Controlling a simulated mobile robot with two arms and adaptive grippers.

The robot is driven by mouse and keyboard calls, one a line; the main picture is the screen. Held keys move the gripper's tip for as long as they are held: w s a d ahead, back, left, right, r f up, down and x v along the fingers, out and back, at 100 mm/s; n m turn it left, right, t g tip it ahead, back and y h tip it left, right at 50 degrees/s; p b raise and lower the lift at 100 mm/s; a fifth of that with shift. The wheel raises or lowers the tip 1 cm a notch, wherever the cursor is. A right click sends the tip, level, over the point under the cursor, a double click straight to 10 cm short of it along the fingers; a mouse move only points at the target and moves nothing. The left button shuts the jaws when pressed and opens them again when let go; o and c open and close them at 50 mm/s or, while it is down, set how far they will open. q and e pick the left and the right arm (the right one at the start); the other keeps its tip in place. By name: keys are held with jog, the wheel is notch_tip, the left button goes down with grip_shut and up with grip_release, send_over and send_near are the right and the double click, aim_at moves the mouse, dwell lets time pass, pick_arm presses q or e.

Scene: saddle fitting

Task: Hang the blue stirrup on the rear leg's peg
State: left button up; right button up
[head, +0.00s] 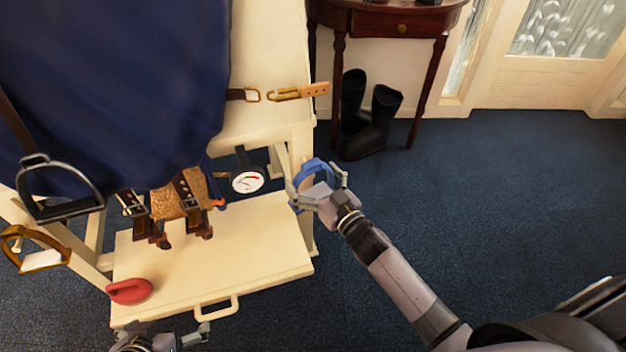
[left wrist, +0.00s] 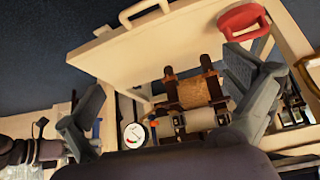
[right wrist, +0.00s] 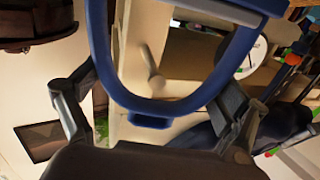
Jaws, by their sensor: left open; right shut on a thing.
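The blue stirrup (head: 317,169) is in my right gripper (head: 320,188), beside the rear leg (head: 301,150) of the cream stand. In the right wrist view the stirrup's blue bow (right wrist: 168,108) spans the picture between the fingers. A pale peg (right wrist: 151,70) on the leg shows through the stirrup's opening; I cannot tell whether the stirrup is around it or in front of it. My left gripper (head: 180,340) is open and empty at the front edge of the stand's shelf; its spread fingers also show in the left wrist view (left wrist: 168,105).
A round dial (head: 248,180) hangs near the rear leg. A black stirrup (head: 60,190) and a brass one (head: 35,250) hang at left. Boots (head: 370,115) stand under a side table; the floor at right is clear.

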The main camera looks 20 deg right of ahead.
jog(key=shift+w+b, duration=0.3)
jog(key=shift+w, duration=0.35)
jog(key=shift+w+b, duration=0.3)
jog(key=shift+w, duration=0.2)
jog(key=shift+w+f+b, duration=0.3)
jog(key=shift+w+f, duration=0.15)
pick_arm(q)
jog(key=w+d+r+t+h, duration=0.1)
jog(key=w+d+r+t, duration=0.2)
jog(key=w+r+t, duration=0.2)
jog(key=shift+w+r+t+h, duration=0.35)
jog(key=shift+w+r, duration=0.45)
jog(key=shift+w, duration=0.75)
pick_arm(e)
jog(key=shift+w+f, duration=0.2)
jog(key=shift+f, duration=0.15)
jog(key=o, duration=1)
jog(key=shift+f, duration=0.1)
pick_arm(q)
jog(key=shift+w+r, duration=0.1)
pick_arm(e)
jog(key=shift+s, duration=0.15)
